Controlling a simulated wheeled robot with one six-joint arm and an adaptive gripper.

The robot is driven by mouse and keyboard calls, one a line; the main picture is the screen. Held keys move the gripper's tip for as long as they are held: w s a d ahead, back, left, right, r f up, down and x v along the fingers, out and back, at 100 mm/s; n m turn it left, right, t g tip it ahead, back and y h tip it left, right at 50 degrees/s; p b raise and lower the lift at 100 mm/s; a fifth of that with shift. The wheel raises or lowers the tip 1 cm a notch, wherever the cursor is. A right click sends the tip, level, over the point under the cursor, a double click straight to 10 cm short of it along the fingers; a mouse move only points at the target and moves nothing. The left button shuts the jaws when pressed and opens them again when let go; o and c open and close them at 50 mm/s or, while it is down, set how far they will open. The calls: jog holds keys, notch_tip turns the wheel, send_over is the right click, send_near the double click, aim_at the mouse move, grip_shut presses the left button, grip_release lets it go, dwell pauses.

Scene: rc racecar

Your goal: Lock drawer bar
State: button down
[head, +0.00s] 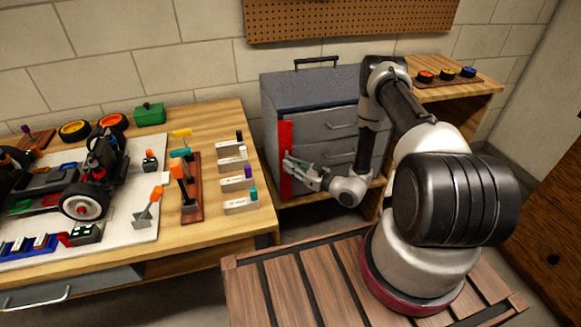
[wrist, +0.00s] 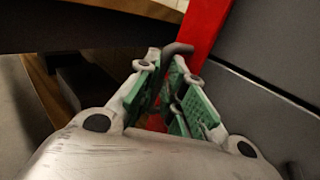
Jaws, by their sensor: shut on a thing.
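The red drawer bar (head: 286,140) stands upright along the left front edge of the grey drawer cabinet (head: 309,88). My gripper (head: 288,163) is at the lower half of the bar, coming from the right. In the wrist view the red bar (wrist: 203,28) runs up beyond my gripper (wrist: 172,85). A dark bent handle (wrist: 170,62) lies between the green finger pads, and my gripper is shut on it. Part of the handle and the lower bar are hidden by the fingers.
A workbench (head: 235,120) at left holds an RC car (head: 75,185), tools and labelled blocks. A shelf (head: 470,95) with several coloured wheels stands right of the cabinet. The drawer fronts (head: 325,125) beside the bar look closed. My arm covers their right part.

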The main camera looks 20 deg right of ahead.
jog(key=n+g+y, duration=0.1)
jog(key=w+d+n+g+y, duration=0.1)
jog(key=n+g+y, duration=0.1)
jog(key=g, duration=0.1)
jog(key=shift+w+d+n, duration=0.2)
jog(key=shift+d+n, duration=0.1)
jog(key=c, duration=1.5)
grip_release()
jog(key=v, duration=1.2)
jog(key=shift+f, duration=0.2)
jog(key=shift+d, duration=0.1)
